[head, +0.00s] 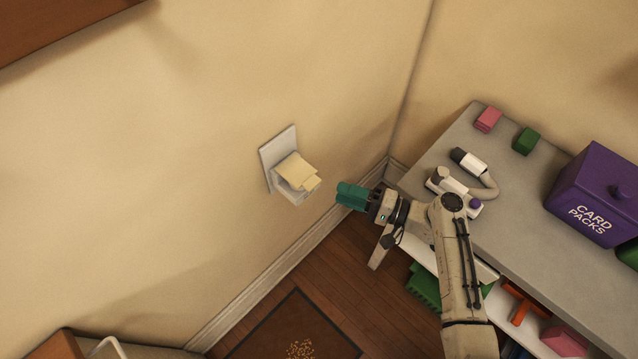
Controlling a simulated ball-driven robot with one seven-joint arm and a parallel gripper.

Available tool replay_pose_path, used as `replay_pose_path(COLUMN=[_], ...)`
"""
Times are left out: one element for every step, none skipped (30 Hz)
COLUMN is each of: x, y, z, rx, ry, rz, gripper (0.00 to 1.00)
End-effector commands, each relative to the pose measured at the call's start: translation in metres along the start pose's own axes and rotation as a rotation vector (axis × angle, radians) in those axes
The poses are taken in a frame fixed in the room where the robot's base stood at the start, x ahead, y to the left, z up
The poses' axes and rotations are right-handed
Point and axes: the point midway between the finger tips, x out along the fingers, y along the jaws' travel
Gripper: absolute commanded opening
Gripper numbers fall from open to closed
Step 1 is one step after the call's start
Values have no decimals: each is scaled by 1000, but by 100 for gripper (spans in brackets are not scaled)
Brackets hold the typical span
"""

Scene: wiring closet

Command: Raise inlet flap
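The inlet is a white plate (269,166) on the cream wall at the middle of the head view, with a white housing standing out from it. A pale yellow flap (295,170) lies over the housing, with a small tab at its lower right end. I cannot tell whether the flap is fully down. My gripper (346,195), with teal fingers, is to the right of the flap and a little lower in the picture, apart from it. The fingers point left toward the wall. I see nothing held, and the gap between the fingers is not clear.
A grey-topped shelf unit (520,235) stands at the right, beside my arm. It carries a purple box (598,195), a pink block (488,119), a green block (526,141) and a white device with a curved hose (489,185). A dark mat (292,330) lies on the wooden floor.

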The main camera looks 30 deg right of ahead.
Motion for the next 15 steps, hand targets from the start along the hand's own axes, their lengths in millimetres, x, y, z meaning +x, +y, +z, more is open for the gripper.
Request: replay_pose_path(x=[11, 17, 24, 30, 35, 42, 46, 51, 56, 59, 62, 66, 68, 70, 72], y=[-2, -2, -2, -2, -2, -2, -1, -1, -1, -1, 0, 0, 0, 0, 0], z=[1, 1, 1, 1, 1, 1, 1, 1, 1, 1, 1, 1, 1, 1, 1], rx=[1, 1, 1, 1, 1, 1, 1, 0, 0, 1, 1, 1, 1, 0, 0], ry=[-5, -4, -4, -4, -4, -5, -4, -3, -4, -3, -3, -3, -3, -3, -3], rz=[0, 0, 0, 0, 0, 1, 1, 1, 1, 1, 1, 1, 1, 1, 1], gripper=[36, 36, 36, 36, 36, 36, 36, 36, 36, 36, 36, 36, 36, 36, 36])
